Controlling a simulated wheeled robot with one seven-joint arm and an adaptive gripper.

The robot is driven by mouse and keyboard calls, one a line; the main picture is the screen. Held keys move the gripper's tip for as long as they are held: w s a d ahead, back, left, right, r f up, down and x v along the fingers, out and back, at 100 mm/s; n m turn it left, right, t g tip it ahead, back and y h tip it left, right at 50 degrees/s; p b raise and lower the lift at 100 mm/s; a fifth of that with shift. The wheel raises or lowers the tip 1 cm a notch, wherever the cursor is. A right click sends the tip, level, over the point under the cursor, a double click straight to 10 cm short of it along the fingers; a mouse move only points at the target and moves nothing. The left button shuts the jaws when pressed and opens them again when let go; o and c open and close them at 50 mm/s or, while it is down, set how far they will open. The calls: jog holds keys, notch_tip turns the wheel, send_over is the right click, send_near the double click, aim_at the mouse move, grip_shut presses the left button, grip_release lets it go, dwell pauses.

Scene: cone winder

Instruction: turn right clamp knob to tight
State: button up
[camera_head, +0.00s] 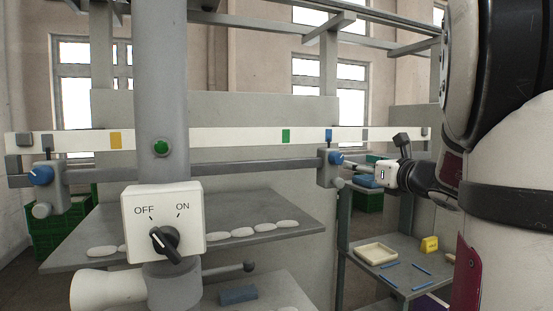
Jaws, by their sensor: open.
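The right clamp knob (336,157) is a small blue knob on a grey clamp block (325,170) on the horizontal rail, right of centre. My gripper (350,166) comes in from the right with its fingers pointing left at this knob. The fingers are open and their tips are very close to the knob. I cannot tell whether they touch it or stand around it. The knob's turn position is too small to read. A matching left clamp with a blue knob (40,175) sits at the far left of the rail.
A white strip (220,138) with yellow, green and blue marks runs above the rail. A grey post carries an OFF/ON switch box (162,222) in front. Grey shelves hold white pieces (243,232). A low table at right holds a cream tray (376,254) and a yellow block (429,244).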

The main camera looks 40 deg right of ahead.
aim_at(340, 160)
jog(key=p+x, duration=0.1)
jog(key=x, duration=0.8)
jog(key=shift+w, duration=0.25)
jog(key=c, duration=1.2)
